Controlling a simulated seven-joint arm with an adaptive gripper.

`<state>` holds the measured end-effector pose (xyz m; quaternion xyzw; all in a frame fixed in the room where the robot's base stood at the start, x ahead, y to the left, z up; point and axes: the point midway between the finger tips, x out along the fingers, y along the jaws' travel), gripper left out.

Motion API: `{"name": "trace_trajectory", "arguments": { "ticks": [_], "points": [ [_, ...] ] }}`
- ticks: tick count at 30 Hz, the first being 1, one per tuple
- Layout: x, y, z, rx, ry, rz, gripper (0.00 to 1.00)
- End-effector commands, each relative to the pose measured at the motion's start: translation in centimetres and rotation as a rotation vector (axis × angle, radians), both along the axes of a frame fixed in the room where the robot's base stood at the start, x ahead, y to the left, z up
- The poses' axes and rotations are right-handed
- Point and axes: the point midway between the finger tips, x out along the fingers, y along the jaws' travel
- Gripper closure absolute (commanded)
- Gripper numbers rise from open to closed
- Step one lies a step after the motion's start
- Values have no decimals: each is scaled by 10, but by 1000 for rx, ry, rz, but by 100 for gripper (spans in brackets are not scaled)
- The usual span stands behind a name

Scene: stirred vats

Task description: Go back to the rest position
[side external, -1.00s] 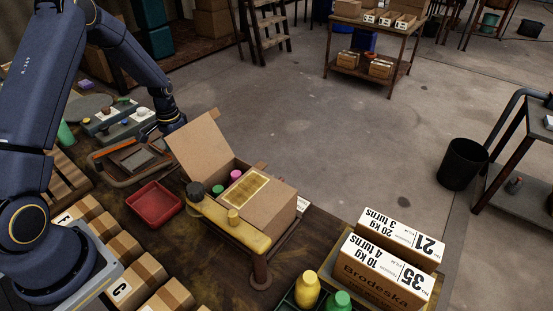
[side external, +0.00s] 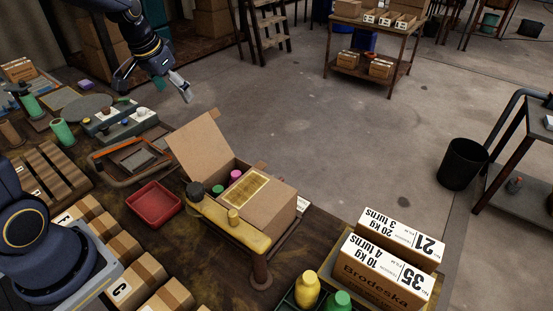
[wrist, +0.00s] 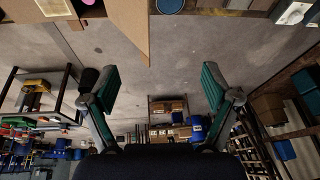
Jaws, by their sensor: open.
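My gripper (side external: 170,88) is raised in the upper left of the side external view, clear of the table. In the wrist view my gripper (wrist: 160,95) shows two green-padded fingers spread wide apart with nothing between them. Behind them are floor and distant shelving. My arm comes down from the top edge of the side external view, and its middle part is out of frame.
An open cardboard box (side external: 268,212) with coloured-lid jars stands behind a yellow stand (side external: 225,221). A red tray (side external: 154,204), an orange-edged tray (side external: 112,165) and labelled boxes (side external: 385,272) are on the table. A black bin (side external: 462,163) stands on the floor. Air around my gripper is free.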

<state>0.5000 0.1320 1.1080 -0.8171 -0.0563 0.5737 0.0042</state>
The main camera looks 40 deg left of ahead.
Motion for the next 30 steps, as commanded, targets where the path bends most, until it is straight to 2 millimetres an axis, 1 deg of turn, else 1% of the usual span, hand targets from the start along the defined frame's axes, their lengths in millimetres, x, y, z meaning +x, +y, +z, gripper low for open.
{"name": "trace_trajectory", "arguments": {
  "ticks": [1, 2, 3, 5, 6, 9, 12, 13, 15, 18, 30],
  "points": [
    [-18, -23, 21, -2, -24, -18, 13],
    [-29, -35, 30, -5, -35, -25, 13],
    [-45, -51, 41, -10, -48, -33, 13],
    [-71, -72, 53, -18, -68, -45, 13],
    [-89, -84, 59, -23, -79, -54, 13],
    [-129, -107, 66, -38, -107, -72, 13],
    [-160, -122, 65, -52, -126, -83, 13],
    [-167, -124, 65, -55, -131, -85, 13],
    [-179, -129, 62, -61, -139, -90, 13],
    [-188, -132, 60, -65, -144, -93, 13],
    [-190, -132, 60, -65, -144, -93, 13]
  ]
}}
